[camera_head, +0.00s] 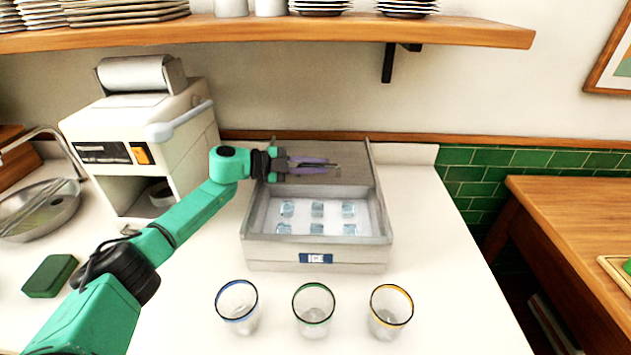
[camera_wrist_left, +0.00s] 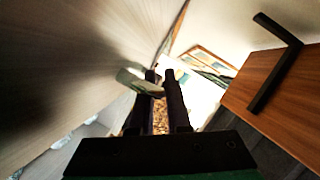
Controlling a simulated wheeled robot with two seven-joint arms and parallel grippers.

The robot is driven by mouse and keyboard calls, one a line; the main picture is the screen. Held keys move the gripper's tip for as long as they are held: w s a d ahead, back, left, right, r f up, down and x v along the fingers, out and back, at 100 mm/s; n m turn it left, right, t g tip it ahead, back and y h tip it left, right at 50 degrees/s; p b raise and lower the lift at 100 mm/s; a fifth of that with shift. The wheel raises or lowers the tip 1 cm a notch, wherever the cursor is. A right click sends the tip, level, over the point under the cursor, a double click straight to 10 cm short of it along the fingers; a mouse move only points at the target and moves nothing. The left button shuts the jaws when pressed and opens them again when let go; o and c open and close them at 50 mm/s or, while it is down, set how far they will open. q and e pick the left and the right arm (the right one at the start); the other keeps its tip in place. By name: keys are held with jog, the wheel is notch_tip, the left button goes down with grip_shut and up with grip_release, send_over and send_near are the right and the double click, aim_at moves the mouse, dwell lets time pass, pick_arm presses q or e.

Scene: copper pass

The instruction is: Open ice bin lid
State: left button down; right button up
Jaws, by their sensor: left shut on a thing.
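The grey ice bin (camera_head: 315,258) stands on the white counter with a blue ICE label on its front. Its grey lid (camera_head: 352,158) is at the bin's back, and the front part is uncovered, with several ice cubes (camera_head: 317,209) showing inside. My left gripper (camera_head: 325,166) is over the back of the bin, at the lid. It is shut on the lid's handle, a small pale piece between the fingers in the left wrist view (camera_wrist_left: 140,82); the fingers partly hide it. The lid's broad face (camera_wrist_left: 70,65) fills the left of that view. My right gripper is not in view.
Three glasses with blue (camera_head: 238,307), green (camera_head: 314,310) and yellow (camera_head: 391,311) rims stand in front of the bin. A white machine (camera_head: 140,135) stands left of it. A wooden shelf (camera_head: 270,32) with plates runs above. The counter right of the bin is clear.

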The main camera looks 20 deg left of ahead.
pick_arm(q)
jog(key=shift+w, duration=0.2)
jog(key=c, duration=1.2)
grip_release()
jog(key=shift+o, duration=0.2)
jog(key=shift+a, duration=0.1)
jog(key=shift+s+a, duration=0.15)
jog(key=shift+a, duration=0.1)
jog(key=b+v, duration=0.2)
jog(key=v, duration=0.4)
jog(key=shift+s+a+f, duration=0.1)
jog(key=shift+s+a, duration=0.05)
jog(key=shift+s+a+r, duration=0.15)
jog(key=shift+a+r, duration=0.05)
jog(key=shift+a, duration=0.05)
jog(key=shift+d, duration=0.1)
